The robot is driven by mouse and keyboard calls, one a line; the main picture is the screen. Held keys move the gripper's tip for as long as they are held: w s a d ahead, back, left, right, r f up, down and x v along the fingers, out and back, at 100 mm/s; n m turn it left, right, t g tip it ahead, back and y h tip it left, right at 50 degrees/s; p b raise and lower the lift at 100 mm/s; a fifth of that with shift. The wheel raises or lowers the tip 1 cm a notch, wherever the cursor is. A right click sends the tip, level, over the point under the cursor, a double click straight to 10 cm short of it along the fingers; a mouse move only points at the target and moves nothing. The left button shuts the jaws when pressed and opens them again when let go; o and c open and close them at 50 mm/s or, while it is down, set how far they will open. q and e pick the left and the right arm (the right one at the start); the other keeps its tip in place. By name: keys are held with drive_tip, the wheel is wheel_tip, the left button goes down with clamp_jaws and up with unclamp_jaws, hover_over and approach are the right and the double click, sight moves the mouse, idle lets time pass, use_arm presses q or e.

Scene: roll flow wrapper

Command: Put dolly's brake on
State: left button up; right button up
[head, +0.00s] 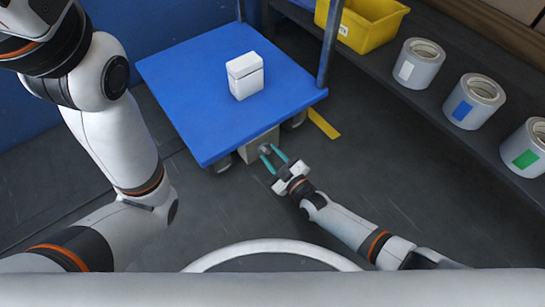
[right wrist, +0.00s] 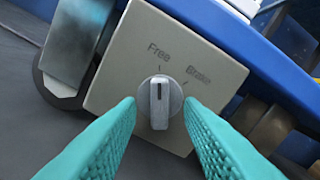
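The blue dolly (head: 205,125) stands on the dark floor with a beige brake box (head: 259,142) under its front edge. In the right wrist view the box (right wrist: 120,68) reads "Free" and "Brake", with a round grey knob (right wrist: 160,103) below. The knob's dark pointer line points straight up at the "Free" mark. My right gripper (head: 272,155) is open, its teal fingers pointing at the box. In the right wrist view its fingertips (right wrist: 160,103) are on either side of the knob with small gaps; nothing is gripped. My left gripper is out of view; only its arm shows.
A white box (head: 245,77) sits on the dolly's deck. A caster wheel (right wrist: 58,92) is left of the brake box. At the right, a dark shelf (head: 440,118) holds several tape rolls and a yellow bin (head: 371,24). The floor in front of the dolly is clear.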

clamp_jaws()
drive_tip(key=m, duration=0.6)
drive_tip(key=shift+a, duration=0.1)
drive_tip(key=m+b, duration=0.1)
drive_tip(key=m, duration=0.4)
drive_tip(key=shift+s+a+m, duration=0.1)
drive_tip(key=shift+m, duration=0.3)
idle(0.4)
unclamp_jaws()
